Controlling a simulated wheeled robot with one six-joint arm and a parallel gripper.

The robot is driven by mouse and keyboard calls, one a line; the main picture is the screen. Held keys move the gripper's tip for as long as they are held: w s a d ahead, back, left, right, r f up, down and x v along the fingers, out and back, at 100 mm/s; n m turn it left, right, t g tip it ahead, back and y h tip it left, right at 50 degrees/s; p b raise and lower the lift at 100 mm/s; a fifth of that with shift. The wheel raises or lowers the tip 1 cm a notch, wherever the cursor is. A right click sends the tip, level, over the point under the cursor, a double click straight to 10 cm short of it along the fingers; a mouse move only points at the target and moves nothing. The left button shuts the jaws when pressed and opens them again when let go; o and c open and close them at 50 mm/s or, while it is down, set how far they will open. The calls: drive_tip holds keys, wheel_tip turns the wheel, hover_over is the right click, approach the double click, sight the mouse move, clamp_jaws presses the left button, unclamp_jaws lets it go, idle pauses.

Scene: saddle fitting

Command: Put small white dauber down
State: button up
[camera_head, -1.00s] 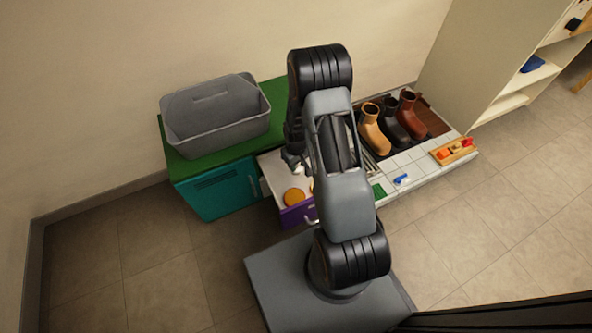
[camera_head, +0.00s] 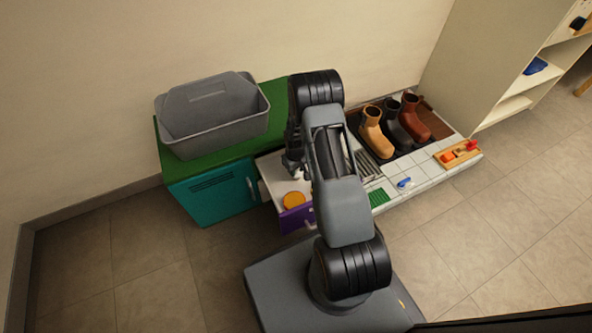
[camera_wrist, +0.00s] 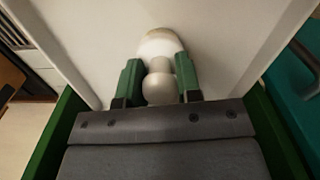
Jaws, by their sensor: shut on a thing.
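In the wrist view, my gripper (camera_wrist: 159,88) has its two green fingers shut on the small white dauber (camera_wrist: 161,46). The dauber has a rounded knob at the near end and a wider, pale brownish tip at the far end. Behind it is the white inside of the open drawer (camera_wrist: 225,50). Whether the dauber touches the drawer floor cannot be told. In the head view, my gripper (camera_head: 295,170) is over the open purple-fronted drawer (camera_head: 296,217), largely hidden by my arm.
An orange round tin (camera_head: 293,200) lies in the drawer. A grey tub (camera_head: 212,118) stands on the green-topped teal cabinet (camera_head: 222,195). Boots (camera_head: 376,135), a blue-handled brush (camera_head: 404,183) and a wooden tray (camera_head: 458,154) are on the tiled counter to the right.

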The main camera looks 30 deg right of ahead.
drive_tip(key=shift+f, duration=0.15)
drive_tip(key=o, duration=0.8)
drive_tip(key=shift+o, duration=0.2)
wheel_tip(320, 180, up, 12)
drive_tip(key=p, duration=0.5)
wheel_tip(320, 180, up, 10)
drive_tip(key=s+a, duration=0.1)
drive_tip(key=a, duration=0.2)
drive_tip(key=s+a+r+m+t, duration=0.1)
drive_tip(key=s+a+r, duration=0.2)
drive_tip(key=s+r, duration=0.5)
drive_tip(key=s+a+r+t, duration=0.1)
drive_tip(key=s+a+r, duration=0.3)
drive_tip(key=s+r, duration=0.5)
drive_tip(key=shift+s+m+t, duration=0.25)
drive_tip(key=shift+m+t, duration=0.05)
drive_tip(key=shift+m, duration=0.1)
